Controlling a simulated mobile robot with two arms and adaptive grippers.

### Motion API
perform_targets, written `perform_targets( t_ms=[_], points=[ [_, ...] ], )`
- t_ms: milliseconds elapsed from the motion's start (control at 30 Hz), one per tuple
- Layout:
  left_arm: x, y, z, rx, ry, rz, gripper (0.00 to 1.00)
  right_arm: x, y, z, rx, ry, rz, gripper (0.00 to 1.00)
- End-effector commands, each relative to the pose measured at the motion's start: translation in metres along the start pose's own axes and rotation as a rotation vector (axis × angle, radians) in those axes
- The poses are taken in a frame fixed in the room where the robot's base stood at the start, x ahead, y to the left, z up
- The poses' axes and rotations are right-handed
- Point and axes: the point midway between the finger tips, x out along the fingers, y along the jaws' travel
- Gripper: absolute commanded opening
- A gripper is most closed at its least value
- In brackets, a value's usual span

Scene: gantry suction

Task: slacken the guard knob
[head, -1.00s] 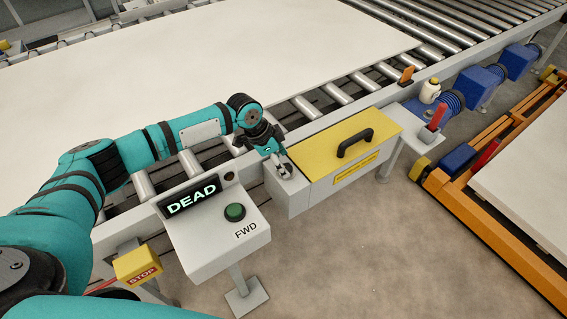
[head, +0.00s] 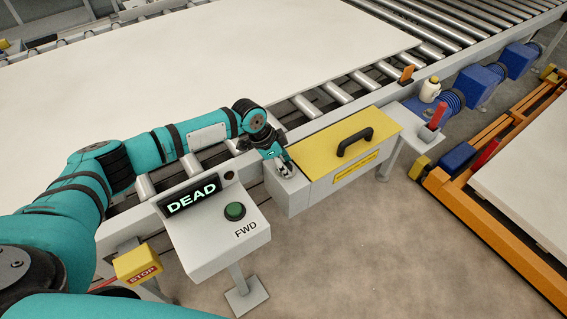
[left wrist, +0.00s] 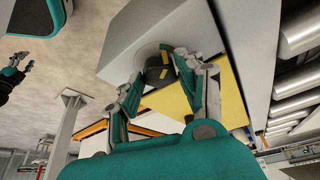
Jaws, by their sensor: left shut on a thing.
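The guard knob (left wrist: 158,72) is a dark round knob with a yellow mark, on the grey end block beside the yellow guard cover (head: 377,128). My left gripper (head: 285,168) reaches down onto the knob from above; in the head view it hides most of it. In the left wrist view the fingers of my left gripper (left wrist: 158,82) stand on both sides of the knob and are shut on it. A small teal and black gripper, seemingly my right one (left wrist: 20,68), shows at the left edge of the left wrist view, too small to read.
A grey control box (head: 205,245) with a DEAD display, green FWD button (head: 235,212) and yellow STOP box (head: 138,262) stands left of the guard. A black handle (head: 354,142) rises from the cover. A large white board (head: 200,65) lies on the rollers behind.

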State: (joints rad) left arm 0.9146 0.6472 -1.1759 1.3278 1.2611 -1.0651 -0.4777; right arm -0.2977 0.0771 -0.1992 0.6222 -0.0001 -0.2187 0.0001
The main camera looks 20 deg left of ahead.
Motion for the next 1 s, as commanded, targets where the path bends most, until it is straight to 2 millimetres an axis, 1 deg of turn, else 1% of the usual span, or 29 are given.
perform_targets(
  t_ms=[167, 267, 467, 700, 1000],
  points=[
    [-0.002, 0.001, -0.001, -0.023, 0.001, -0.007, 0.06, -0.006, 0.0, 0.0, 0.0, -0.001, 0.0, 0.4],
    [-0.004, 0.001, -0.002, -0.056, 0.001, -0.021, 0.06, -0.014, 0.0, -0.001, 0.0, -0.002, 0.0, 0.4],
    [-0.006, 0.003, -0.003, -0.17, 0.001, -0.067, 0.06, -0.038, 0.001, -0.002, 0.0, -0.004, 0.0, 0.4],
    [-0.005, 0.004, -0.003, -0.344, 0.0, -0.139, 0.06, -0.067, 0.001, -0.003, -0.001, -0.006, 0.0, 0.4],
    [-0.003, 0.004, -0.003, -0.515, 0.0, -0.21, 0.06, -0.091, 0.004, -0.004, -0.003, -0.008, 0.003, 0.4]
  ],
)
